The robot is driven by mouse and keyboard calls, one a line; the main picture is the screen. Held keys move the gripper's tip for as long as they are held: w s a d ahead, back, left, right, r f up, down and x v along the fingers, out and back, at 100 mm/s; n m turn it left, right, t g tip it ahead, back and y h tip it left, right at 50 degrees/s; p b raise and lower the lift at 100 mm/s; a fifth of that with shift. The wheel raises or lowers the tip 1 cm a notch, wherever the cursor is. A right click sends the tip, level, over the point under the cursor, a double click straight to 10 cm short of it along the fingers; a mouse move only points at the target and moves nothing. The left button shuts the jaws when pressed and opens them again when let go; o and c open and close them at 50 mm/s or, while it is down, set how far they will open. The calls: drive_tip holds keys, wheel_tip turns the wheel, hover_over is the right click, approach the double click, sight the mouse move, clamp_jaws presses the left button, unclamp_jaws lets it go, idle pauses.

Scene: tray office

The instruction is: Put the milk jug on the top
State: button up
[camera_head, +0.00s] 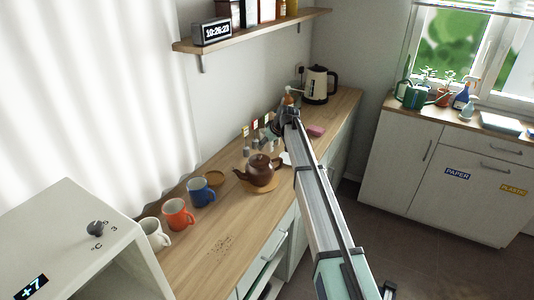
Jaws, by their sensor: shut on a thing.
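My gripper (286,118) is at the far end of my outstretched arm, above the back part of the wooden counter (226,228). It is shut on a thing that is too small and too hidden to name. A small orange-brown and white thing (288,99) shows right at the gripper, and I cannot tell whether it is held or stands behind. I cannot pick out the milk jug with certainty. A cream mug or jug (154,235) stands at the near left of the counter. A white piece (286,158) is partly hidden by my arm.
An orange mug (178,215), blue mug (201,192) and brown teapot (259,172) line the counter. A kettle (316,86) stands at the back. A wall shelf (252,29) holds a clock (211,31). A white appliance (55,235) is at near left.

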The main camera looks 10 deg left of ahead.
drive_tip(key=shift+f+p, duration=0.7)
drive_tip(key=shift+f, duration=2.35)
drive_tip(key=shift+f, duration=0.15)
drive_tip(key=o, duration=1.4)
drive_tip(key=shift+o, duration=0.2)
drive_tip(key=b+v, duration=0.3)
drive_tip(key=v, duration=0.9)
drive_tip(key=shift+w, duration=0.1)
